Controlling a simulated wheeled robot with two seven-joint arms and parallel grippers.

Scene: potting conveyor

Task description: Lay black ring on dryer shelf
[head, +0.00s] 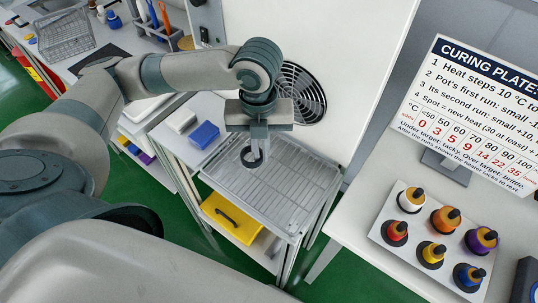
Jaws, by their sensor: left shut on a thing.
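My left gripper (258,134) points down over the back left part of the dryer shelf and is shut on the black ring. The black ring (251,157) hangs below the fingertips, seemingly tilted toward upright. I cannot tell whether it touches the shelf. The dryer shelf (285,195) is a grey wire rack in front of a white panel with a round fan grille (302,92). My right gripper is not in view.
A blue box (204,135) and a white piece sit left of the shelf. A yellow bin (230,218) is below it. At right, a white tray (386,238) holds several coloured pots beside a curing sign (470,110). Most of the rack is clear.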

